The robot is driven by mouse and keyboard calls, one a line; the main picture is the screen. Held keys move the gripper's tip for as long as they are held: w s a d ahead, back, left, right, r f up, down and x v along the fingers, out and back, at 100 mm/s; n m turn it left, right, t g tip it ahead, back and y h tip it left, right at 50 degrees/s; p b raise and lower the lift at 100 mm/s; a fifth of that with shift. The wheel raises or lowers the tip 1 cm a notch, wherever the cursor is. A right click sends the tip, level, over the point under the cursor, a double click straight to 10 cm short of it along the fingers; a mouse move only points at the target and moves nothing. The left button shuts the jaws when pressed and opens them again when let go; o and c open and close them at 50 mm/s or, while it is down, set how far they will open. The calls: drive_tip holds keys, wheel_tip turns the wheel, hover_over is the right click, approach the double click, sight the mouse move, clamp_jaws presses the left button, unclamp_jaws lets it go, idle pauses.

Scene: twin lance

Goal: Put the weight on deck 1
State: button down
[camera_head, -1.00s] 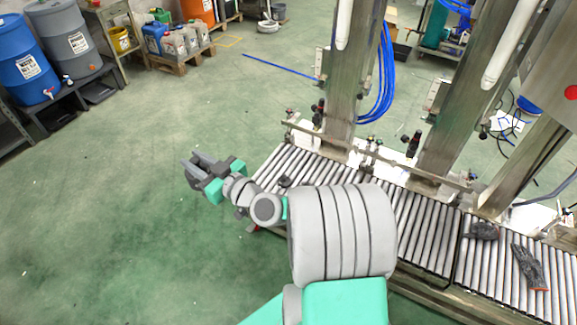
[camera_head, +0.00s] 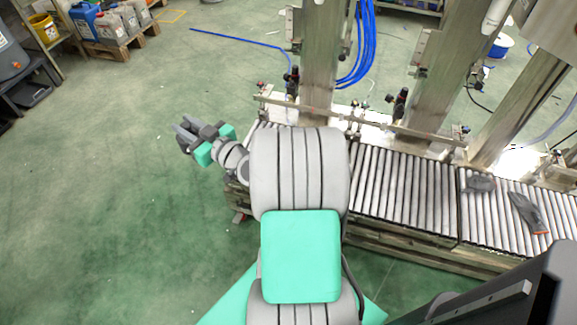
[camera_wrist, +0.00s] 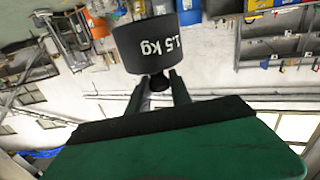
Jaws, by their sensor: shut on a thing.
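The weight (camera_wrist: 158,43) is a black cylinder with white "1.5 kg" lettering and a small knob. In the wrist view my gripper (camera_wrist: 158,86) is shut on the knob, with the body beyond the fingertips. In the head view my gripper (camera_head: 180,131) is out over the green floor, left of the roller conveyor (camera_head: 407,190); I cannot make out the weight clearly there. The conveyor has roller sections under upright metal columns. No label shows which section is deck 1. My arm hides part of the conveyor's left end.
A metal rail with fittings (camera_head: 400,130) runs along the conveyor's back, near the columns (camera_head: 319,60). Blue hoses (camera_head: 358,50) hang there. Jugs on a pallet (camera_head: 112,28) stand at the far left. The floor at left is clear.

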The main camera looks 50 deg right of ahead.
drive_tip(key=s+d+f+m+g+h+b, duration=0.15)
drive_tip(key=s+d+f+h+b, duration=0.25)
drive_tip(key=d+f+b, duration=0.45)
drive_tip(key=s+d+f+m+t+h+b, duration=0.1)
drive_tip(key=s+d+f+m+h+b, duration=0.2)
drive_tip(key=s+d+f+b, duration=0.5)
drive_tip(key=s+d+f+m+g+h+b, duration=0.25)
drive_tip(key=s+d+f+b, duration=0.25)
drive_tip(key=d+f, duration=0.25)
drive_tip(key=s+d+f+m+g+h+b, duration=0.1)
drive_tip(key=s+d+f+m+h+b, duration=0.1)
drive_tip(key=s+d+f+h+b, duration=0.45)
drive_tip(key=w+d+f+y+b, duration=0.1)
drive_tip(key=w+d+f, duration=0.1)
drive_tip(key=w+f, duration=0.2)
drive_tip(key=w+d+f+y+b, duration=0.1)
drive_tip(key=w+d+f+b, duration=0.1)
drive_tip(key=w+f, duration=0.2)
drive_tip(key=w+d+f+b, duration=0.2)
drive_tip(key=w+d+f, duration=0.1)
drive_tip(key=w+f, duration=0.2)
drive_tip(key=shift+w+y, duration=0.3)
drive_tip(key=shift+y, duration=0.1)
drive_tip(key=shift+r, duration=0.15)
